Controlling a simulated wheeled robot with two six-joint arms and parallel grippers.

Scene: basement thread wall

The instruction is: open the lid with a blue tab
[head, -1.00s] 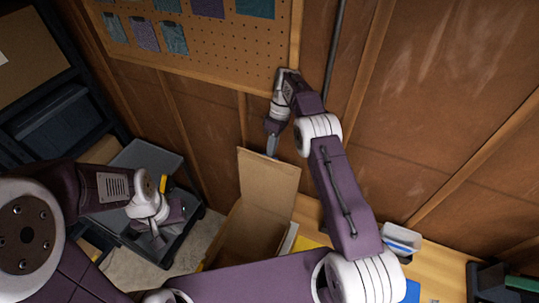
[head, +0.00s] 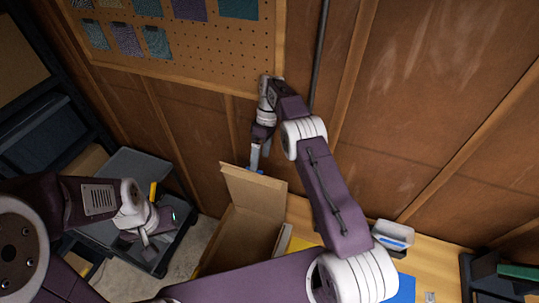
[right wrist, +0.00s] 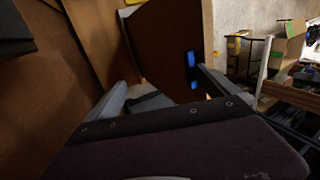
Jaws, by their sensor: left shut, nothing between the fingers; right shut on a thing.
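A cardboard-brown box (head: 215,255) stands open at the middle bottom of the head view. Its lid (head: 255,197) is raised, standing up toward the wooden wall. A small blue tab (head: 257,171) shows at the lid's top edge. My right gripper (head: 256,165) is at that edge, shut on the lid by the tab. In the right wrist view the brown lid (right wrist: 165,50) and blue tab (right wrist: 193,70) show between and beside the fingers. My left gripper (head: 150,238) is shut and empty, left of the box and apart from it.
A pegboard (head: 195,62) with fabric swatches hangs on the wall behind my right arm. A small white tray (head: 392,236) and a dark container (head: 490,275) sit on the wooden bench at right.

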